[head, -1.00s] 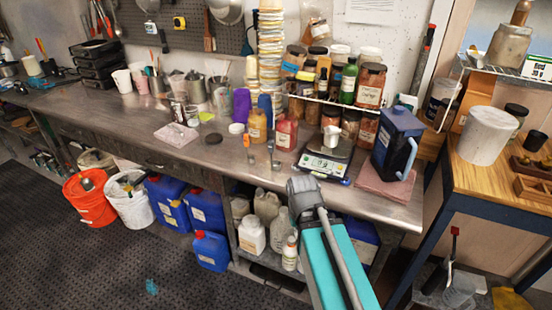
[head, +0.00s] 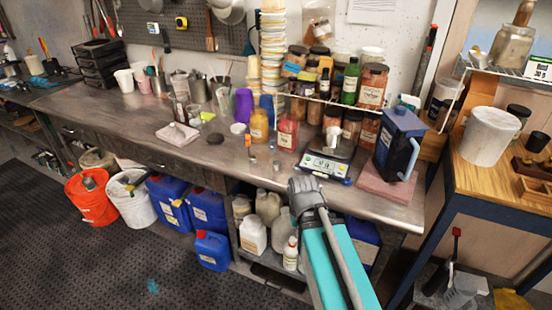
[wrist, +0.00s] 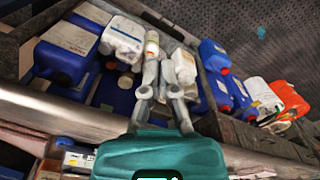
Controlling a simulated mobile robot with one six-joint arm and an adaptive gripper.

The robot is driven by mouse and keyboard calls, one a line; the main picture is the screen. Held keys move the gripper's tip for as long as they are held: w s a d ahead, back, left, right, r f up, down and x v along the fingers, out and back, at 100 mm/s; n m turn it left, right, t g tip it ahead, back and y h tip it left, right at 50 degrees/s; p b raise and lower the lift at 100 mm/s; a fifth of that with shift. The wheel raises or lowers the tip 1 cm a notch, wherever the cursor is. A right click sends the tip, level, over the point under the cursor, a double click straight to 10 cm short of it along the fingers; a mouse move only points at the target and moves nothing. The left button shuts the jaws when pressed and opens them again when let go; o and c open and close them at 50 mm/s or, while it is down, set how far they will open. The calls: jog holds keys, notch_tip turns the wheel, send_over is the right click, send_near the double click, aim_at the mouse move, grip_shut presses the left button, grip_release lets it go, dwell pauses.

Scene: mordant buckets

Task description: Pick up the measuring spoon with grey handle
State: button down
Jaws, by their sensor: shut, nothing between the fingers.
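Small metal pieces that may be measuring spoons stand on the steel bench (head: 130,118) in the head view, one (head: 276,166) left of the scale and another (head: 250,152) farther left. They are too small to tell which has a grey handle. My gripper (head: 304,186) is shut and empty at the bench's front edge, right of these pieces and in front of the scale. In the wrist view my gripper (wrist: 161,82) appears over the containers below the bench, and no measuring spoon can be made out there.
A digital scale (head: 328,166) and a blue jug (head: 398,140) on a pink slab stand right of the pieces. Pigment jars (head: 288,132) and tall stacked cups (head: 272,60) stand behind. Blue canisters (head: 212,250) and white bottles (head: 252,236) sit below. The bench front is fairly clear leftward.

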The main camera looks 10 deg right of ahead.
jog(key=c, duration=1)
grip_release()
jog(key=shift+w, duration=0.1)
jog(key=shift+c, duration=0.2)
jog(key=o, duration=0.4)
jog(key=shift+w+d+f+m+h+b, duration=0.3)
jog(key=shift+w+h, duration=0.1)
jog(key=shift+w, duration=0.1)
jog(key=shift+o, duration=0.9)
jog(key=w+d+m+t+h+b, duration=0.1)
jog(key=w+m+t+h+b, duration=0.1)
jog(key=w, duration=0.4)
jog(key=shift+d+f+m+h, duration=0.3)
jog(key=shift+d+f+h, duration=0.1)
jog(key=shift+h, duration=0.4)
jog(key=w+a+r+m+t+h+b, duration=0.1)
jog(key=w+a+r+t+b, duration=0.1)
jog(key=w, duration=0.4)
jog(key=w+a+r+m+t+h+b, duration=0.1)
jog(key=w+a+r+t+h+b, duration=0.1)
jog(key=w+a+t, duration=0.4)
jog(key=w+a+r+m+t+h+b, duration=0.1)
jog(key=w+a+r+t+h+b, duration=0.1)
jog(key=w+a+r+t+b, duration=0.1)
jog(key=w+a+r+t, duration=0.1)
jog(key=w+r+t, duration=0.1)
jog(key=w+r, duration=0.1)
jog(key=shift+w+a, duration=0.15)
jog(key=shift+w, duration=0.35)
